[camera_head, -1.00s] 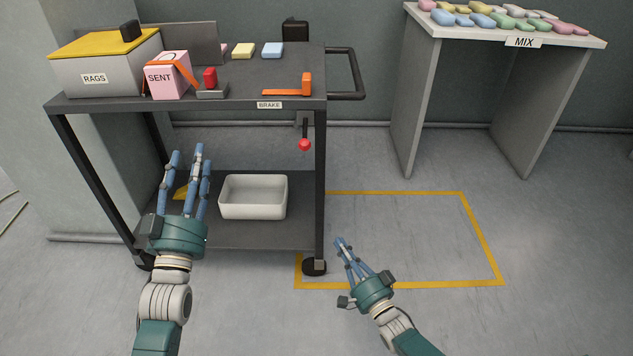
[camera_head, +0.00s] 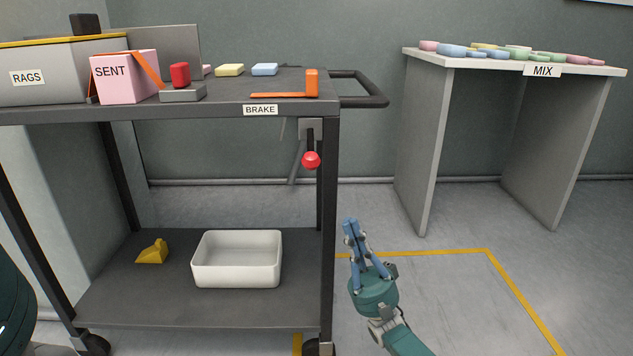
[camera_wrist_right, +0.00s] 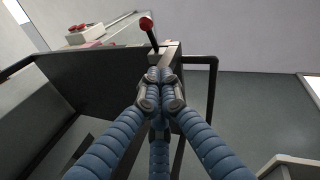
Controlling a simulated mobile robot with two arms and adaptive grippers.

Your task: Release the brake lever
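The brake lever (camera_head: 311,159) is a short black lever with a red ball knob, hanging down from a grey bracket under the cart's top edge, below the BRAKE label (camera_head: 260,110). It also shows in the right wrist view (camera_wrist_right: 147,27), beyond the fingertips. My right gripper (camera_head: 350,222) is below and to the right of the knob, apart from it, beside the cart's right leg. Its blue fingers come together at the tips (camera_wrist_right: 160,76) with nothing between them. My left gripper is out of view; only a teal part of mine shows at the left edge.
The dark cart (camera_head: 225,109) carries a RAGS box (camera_head: 50,82), a pink SENT box (camera_head: 125,88) and an orange L-shaped piece (camera_head: 311,84). A white bin (camera_head: 235,270) and a yellow piece (camera_head: 152,252) are on its lower shelf. The MIX table (camera_head: 430,140) stands right.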

